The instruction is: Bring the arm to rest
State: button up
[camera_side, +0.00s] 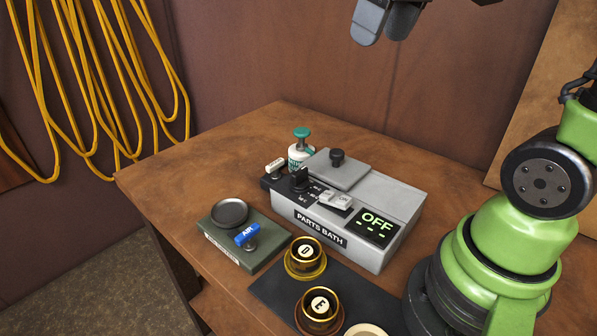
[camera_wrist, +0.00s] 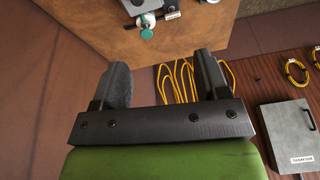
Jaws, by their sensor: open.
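My gripper (camera_side: 385,22) is at the top of the side view, high above the wooden bench and cut off by the frame edge. Its two grey fingers stand apart. In the wrist view my gripper (camera_wrist: 163,82) shows both dark fingers spread wide with nothing between them. My green arm stands at the right of the side view. The grey parts bath (camera_side: 345,215) sits on the bench below, with a lid and knob on top and a display reading OFF.
A green box with a blue AIR lever (camera_side: 246,235), a teal-topped bottle (camera_side: 302,147) and brass cups D (camera_side: 305,258) and E (camera_side: 319,310) stand around the bath. Yellow hoses (camera_side: 95,80) hang on the wall. The space around my gripper is clear.

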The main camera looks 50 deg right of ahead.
jog(key=s+a+f+m+t+y, duration=0.2)
jog(key=s+a+f+t, duration=0.1)
jog(key=s+a, duration=0.5)
jog(key=shift+s+a+f+m+t, duration=0.15)
jog(key=shift+s+m+t, duration=0.1)
jog(key=shift+m+t, duration=0.15)
